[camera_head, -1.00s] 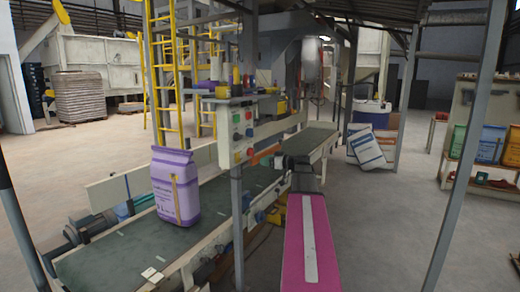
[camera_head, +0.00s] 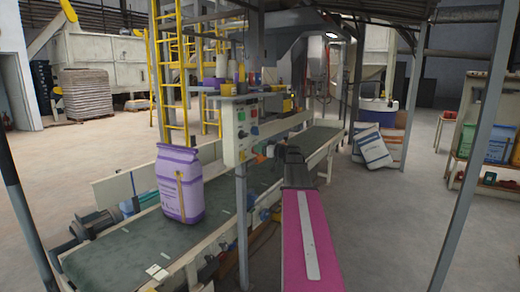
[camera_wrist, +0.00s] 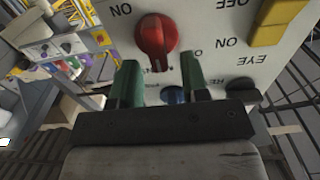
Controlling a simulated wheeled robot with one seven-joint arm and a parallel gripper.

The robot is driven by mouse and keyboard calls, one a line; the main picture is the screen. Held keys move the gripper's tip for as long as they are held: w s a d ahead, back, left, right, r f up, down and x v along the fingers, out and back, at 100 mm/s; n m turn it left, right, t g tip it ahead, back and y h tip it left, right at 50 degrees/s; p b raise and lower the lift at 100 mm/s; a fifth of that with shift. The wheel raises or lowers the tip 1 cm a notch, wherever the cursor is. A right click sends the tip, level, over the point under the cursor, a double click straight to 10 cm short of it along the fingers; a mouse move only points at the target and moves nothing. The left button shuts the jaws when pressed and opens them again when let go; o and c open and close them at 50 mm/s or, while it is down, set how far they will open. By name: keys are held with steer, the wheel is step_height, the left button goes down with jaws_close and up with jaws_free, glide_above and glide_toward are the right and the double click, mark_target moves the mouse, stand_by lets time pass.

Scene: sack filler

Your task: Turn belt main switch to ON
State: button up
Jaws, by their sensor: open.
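In the wrist view the panel shows upside down. A red rotary switch (camera_wrist: 156,36) sits on its pale face, its grip bar upright in the picture with a pale mark at the lower end. An ON label (camera_wrist: 120,10) is at its upper left; the lettering below it is partly hidden. My gripper (camera_wrist: 158,62) has its two green fingers apart, one at each side below the knob. Nothing is between them that I can see gripped; contact with the knob cannot be told. In the head view the control panel (camera_head: 241,128) stands on a post.
A yellow switch (camera_wrist: 276,22) and a blue button (camera_wrist: 173,95) are near the red one. The green conveyor belt (camera_head: 120,248) carries a purple sack (camera_head: 180,185) left of the post. White sacks (camera_head: 372,148) lean behind. Open floor lies to the right.

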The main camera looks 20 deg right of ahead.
steer(key=shift+w+a, duration=0.15)
jaws_close()
steer(key=shift+m, duration=0.3)
steer(key=shift+w+d+f+m, duration=0.25)
steer(key=shift+f+m, duration=0.1)
steer(key=shift+m, duration=2.5)
steer(key=shift+w+d+f+m, duration=0.15)
steer(key=shift+d+f+m, duration=0.2)
steer(key=shift+m, duration=2.55)
steer(key=shift+w+d+f+m, duration=0.2)
steer(key=shift+f+m, duration=0.15)
steer(key=shift+m, duration=2.5)
